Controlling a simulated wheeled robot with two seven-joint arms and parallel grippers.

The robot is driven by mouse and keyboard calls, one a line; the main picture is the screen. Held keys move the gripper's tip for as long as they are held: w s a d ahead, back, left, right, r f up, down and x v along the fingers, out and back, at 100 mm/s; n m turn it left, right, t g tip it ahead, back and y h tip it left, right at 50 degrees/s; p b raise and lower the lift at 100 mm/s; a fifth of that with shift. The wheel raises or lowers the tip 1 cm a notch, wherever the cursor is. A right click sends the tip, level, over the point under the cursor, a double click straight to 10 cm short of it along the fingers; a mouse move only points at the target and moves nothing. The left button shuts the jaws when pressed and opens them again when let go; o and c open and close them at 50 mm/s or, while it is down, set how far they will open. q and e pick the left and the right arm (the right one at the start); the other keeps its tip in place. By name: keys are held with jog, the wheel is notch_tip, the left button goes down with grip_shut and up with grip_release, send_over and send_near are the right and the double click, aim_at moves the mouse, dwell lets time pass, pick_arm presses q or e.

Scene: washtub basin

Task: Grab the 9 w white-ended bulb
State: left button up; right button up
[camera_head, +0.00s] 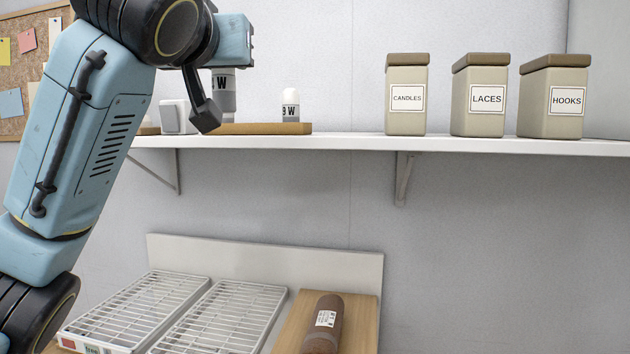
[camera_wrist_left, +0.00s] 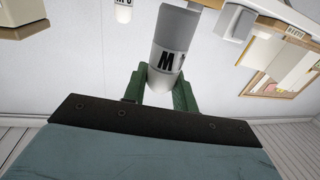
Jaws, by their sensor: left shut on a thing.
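My left gripper (camera_head: 212,102) is shut on a bulb (camera_head: 224,100) with a grey body and a white label band. Only the end of its label, a W, shows clearly; the wattage digit is partly cut off. In the left wrist view the bulb (camera_wrist_left: 168,68) stands between the green fingers of the gripper (camera_wrist_left: 160,90), its tip pale. It is upright at the wooden board on the shelf; I cannot tell if it touches the board. A second bulb (camera_head: 290,106), white-topped with a grey base, stands on the board to the right. My right gripper is not in view.
The wooden board (camera_head: 262,129) lies on a white shelf (camera_head: 345,143). A white box (camera_head: 178,117) is left of the held bulb. Canisters marked CANDLES (camera_head: 406,115), LACES (camera_head: 480,118) and HOOKS (camera_head: 548,118) stand right.

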pick_arm(q)
jog(key=s+a+f, duration=0.2)
jog(key=s+f, duration=0.1)
jog(key=f, duration=1.4)
jog(key=s+a+f, duration=0.3)
jog(key=s+f, duration=0.1)
jog(key=f, duration=1.4)
jog(key=s+a+f, duration=0.2)
jog(key=s+f, duration=0.2)
jog(key=f, duration=1.3)
jog(key=shift+a+f, duration=0.2)
jog(key=shift+a, duration=0.15)
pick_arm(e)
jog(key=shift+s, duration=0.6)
pick_arm(q)
jog(key=shift+s+a, duration=0.1)
pick_arm(e)
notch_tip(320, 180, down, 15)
jog(key=b, duration=1.5)
pick_arm(q)
notch_tip(320, 180, down, 15)
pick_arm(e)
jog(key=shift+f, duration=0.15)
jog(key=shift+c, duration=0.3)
